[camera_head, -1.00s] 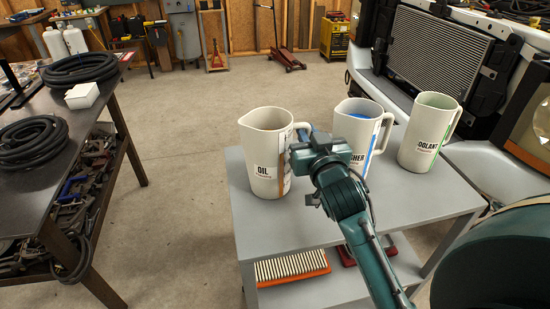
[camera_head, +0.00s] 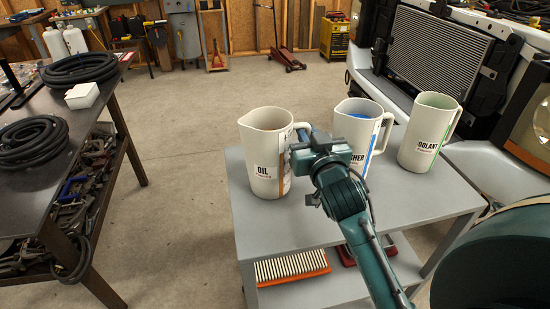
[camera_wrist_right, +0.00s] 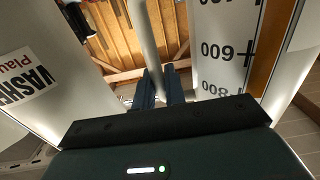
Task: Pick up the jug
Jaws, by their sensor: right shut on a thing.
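The cream jug labelled OIL (camera_head: 263,150) stands upright on the grey cart top (camera_head: 255,228); its scale side also shows at the right of the right wrist view (camera_wrist_right: 228,50). My right gripper (camera_head: 310,134) is at its right side, shut on the jug's handle. In the right wrist view, the two blue fingers (camera_wrist_right: 161,84) close around the pale handle (camera_wrist_right: 146,35). In the head view my wrist partly hides the fingers and handle. My left gripper is not in view.
The washer jug (camera_head: 357,123) with blue inside stands close to my right gripper, partly behind it. The coolant jug (camera_head: 428,130) stands further right, near the pickup's front. A workbench with coiled hoses (camera_head: 32,142) is at left. Open floor (camera_head: 190,150) lies between.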

